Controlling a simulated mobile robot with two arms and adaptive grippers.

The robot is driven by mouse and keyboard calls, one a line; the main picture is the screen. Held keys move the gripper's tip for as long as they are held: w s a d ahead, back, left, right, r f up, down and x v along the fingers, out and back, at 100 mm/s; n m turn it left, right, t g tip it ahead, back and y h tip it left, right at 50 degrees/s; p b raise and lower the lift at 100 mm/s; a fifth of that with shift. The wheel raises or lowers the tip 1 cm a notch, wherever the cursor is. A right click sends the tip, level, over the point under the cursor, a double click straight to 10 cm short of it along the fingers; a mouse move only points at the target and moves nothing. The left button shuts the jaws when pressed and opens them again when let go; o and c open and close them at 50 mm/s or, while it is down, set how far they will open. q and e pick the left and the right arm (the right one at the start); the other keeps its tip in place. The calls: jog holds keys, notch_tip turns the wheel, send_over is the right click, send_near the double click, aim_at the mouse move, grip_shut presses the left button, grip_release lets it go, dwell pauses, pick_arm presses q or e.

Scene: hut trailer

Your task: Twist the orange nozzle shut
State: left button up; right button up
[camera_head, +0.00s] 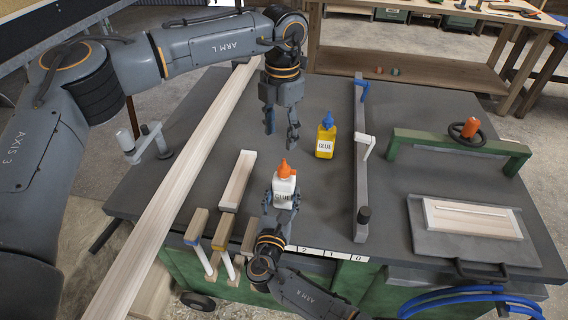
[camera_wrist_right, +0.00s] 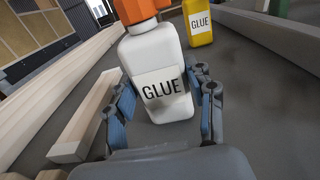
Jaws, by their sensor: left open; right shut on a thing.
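A white glue bottle (camera_head: 284,186) with an orange nozzle (camera_head: 285,168) stands upright near the front of the grey workbench. My right gripper (camera_head: 283,203) is shut on the bottle's body from the front. In the right wrist view the bottle (camera_wrist_right: 157,75) sits between the blue-padded fingers (camera_wrist_right: 163,112); its orange nozzle (camera_wrist_right: 138,9) is cut off by the top edge. My left gripper (camera_head: 282,133) is open and empty, pointing down above and behind the bottle, apart from the nozzle. I cannot tell how far the nozzle is turned.
A yellow glue bottle (camera_head: 325,140) with a blue nozzle stands behind to the right. A long plank (camera_head: 182,185) and a short wood block (camera_head: 237,180) lie left. A bar clamp (camera_head: 361,170) lies right of the bottles. A green frame clamp (camera_head: 455,147) stands further right.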

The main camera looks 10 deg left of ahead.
aim_at(283, 166)
pick_arm(q)
jog(key=shift+w+d+r, duration=0.25)
jog(key=shift+d+r, duration=0.05)
jog(key=shift+r, duration=0.05)
jog(key=shift+f, duration=0.25)
notch_tip(283, 166, down, 11)
jog(key=shift+f, duration=0.15)
jog(key=shift+w, duration=0.1)
jog(key=c, duration=1.1)
jog(key=shift+w+a+m, duration=0.1)
jog(key=shift+m, duration=0.2)
grip_shut()
